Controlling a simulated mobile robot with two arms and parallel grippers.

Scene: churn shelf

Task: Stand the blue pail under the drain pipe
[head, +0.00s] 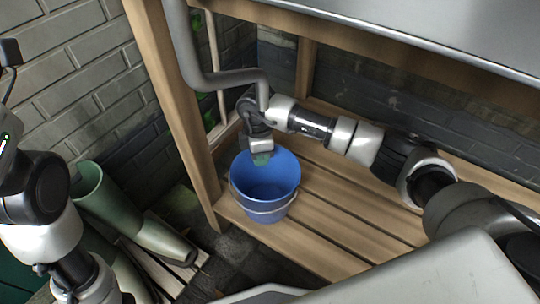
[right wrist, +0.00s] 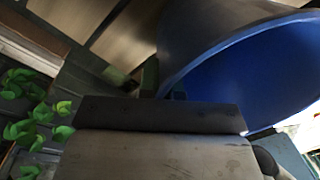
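The blue pail (head: 265,190) stands upright on the lower slatted wooden shelf, near its left front corner, with its wire handle hanging down in front. The grey drain pipe (head: 225,77) comes down at the left, bends right, then turns down and ends just above my right wrist, behind the pail's mouth. My right gripper (head: 261,158) points down at the far rim of the pail. In the right wrist view the pail (right wrist: 250,65) fills the upper right, with its rim close to my fingertips. My left gripper is outside the view.
A wooden post (head: 175,110) rises left of the pail. Green boots (head: 140,225) lie on a slatted rack at the left. A metal top (head: 420,35) overhangs the shelf. The shelf right of the pail is bare. Green leaves (right wrist: 38,125) show beside my right gripper.

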